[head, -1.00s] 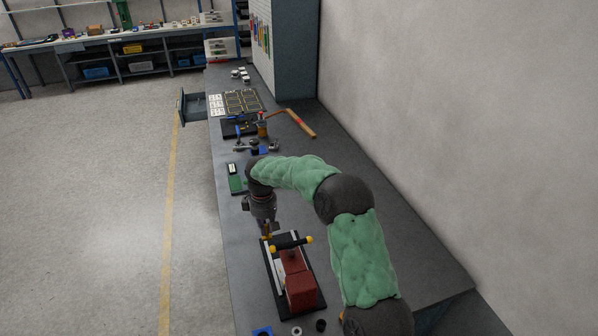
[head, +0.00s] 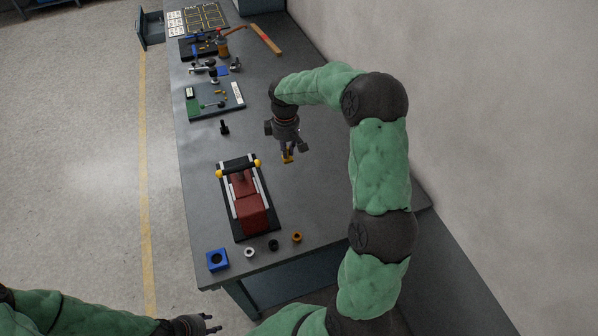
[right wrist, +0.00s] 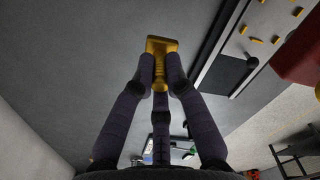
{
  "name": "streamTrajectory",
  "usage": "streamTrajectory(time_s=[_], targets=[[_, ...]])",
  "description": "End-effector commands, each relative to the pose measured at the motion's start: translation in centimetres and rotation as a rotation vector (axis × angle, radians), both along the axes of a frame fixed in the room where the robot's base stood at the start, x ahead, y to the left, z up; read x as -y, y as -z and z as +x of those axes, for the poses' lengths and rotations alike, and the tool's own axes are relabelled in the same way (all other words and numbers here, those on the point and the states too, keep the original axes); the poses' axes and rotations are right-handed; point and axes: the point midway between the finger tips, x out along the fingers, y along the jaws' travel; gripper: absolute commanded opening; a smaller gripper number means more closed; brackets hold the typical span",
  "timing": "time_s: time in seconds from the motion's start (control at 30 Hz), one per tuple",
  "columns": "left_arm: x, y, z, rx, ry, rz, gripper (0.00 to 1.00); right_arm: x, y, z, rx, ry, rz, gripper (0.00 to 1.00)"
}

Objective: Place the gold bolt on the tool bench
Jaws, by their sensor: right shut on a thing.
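The gold bolt (right wrist: 161,47) is held in my right gripper (right wrist: 160,78), with its wide head pointing away from the fingers in the right wrist view. In the head view, my right gripper (head: 286,149) hangs above the grey tool bench (head: 312,195), right of the red vise, with the bolt (head: 288,159) at its fingertips. The bolt looks clear of the bench top, though the exact gap is hard to judge. My left gripper (head: 212,324) is at the bottom of the head view, off the bench, empty with fingers apart.
A red vise (head: 251,214) with yellow handle knobs stands left of my right gripper. A blue block (head: 217,260), a white ring (head: 250,252), a black nut (head: 273,244) and a gold nut (head: 297,237) sit near the front edge. Bench beside the gripper is clear.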

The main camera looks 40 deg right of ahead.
Motion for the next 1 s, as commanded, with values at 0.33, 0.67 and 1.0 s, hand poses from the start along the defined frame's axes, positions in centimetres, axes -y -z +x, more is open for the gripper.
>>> streamTrajectory(time_s=[0.33, 0.67, 1.0], targets=[[0.0, 1.4, 0.0, 0.0, 0.0, 0.0, 0.4, 0.9, 4.8, -4.5, 0.0, 0.001, 0.001, 0.0], [0.0, 2.0, 0.0, 0.0, 0.0, 0.0, 0.4, 1.2, 6.9, -5.8, 0.0, 0.0, 0.0, 0.0], [0.0, 2.8, 0.0, 0.0, 0.0, 0.0, 0.4, 1.2, 9.3, -5.7, 0.001, 0.001, 0.0, 0.0]])
